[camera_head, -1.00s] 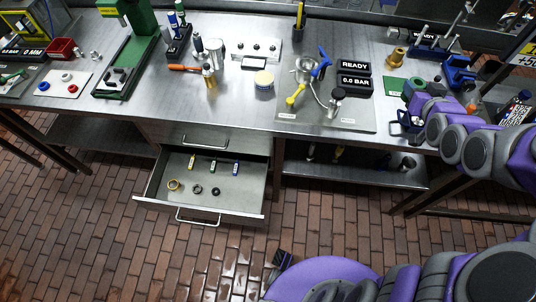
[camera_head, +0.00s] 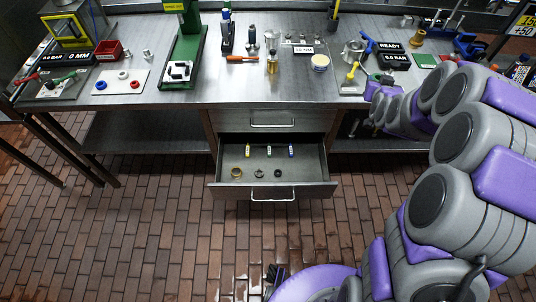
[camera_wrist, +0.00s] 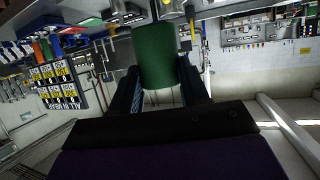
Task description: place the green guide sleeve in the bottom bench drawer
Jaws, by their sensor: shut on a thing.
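The green guide sleeve (camera_wrist: 157,55) is a plain green cylinder, upright in the wrist view. My gripper (camera_wrist: 160,85) is shut on it, with one dark finger on each side. In the head view my gripper (camera_head: 373,88) is at the bench's right part, largely hidden by my own arm; the sleeve shows there only as a small green patch (camera_head: 387,78). The bottom bench drawer (camera_head: 325,188) is pulled open, below and left of my gripper. Several small rings and labelled tubes lie in it, with bare floor between them.
A shut drawer (camera_head: 240,120) is above the open one. The bench top (camera_head: 320,95) carries a green press (camera_head: 183,55), a white mat with rings (camera_head: 120,82), a round tub (camera_head: 320,62) and a READY display (camera_head: 391,46). The brick floor before the drawer is clear.

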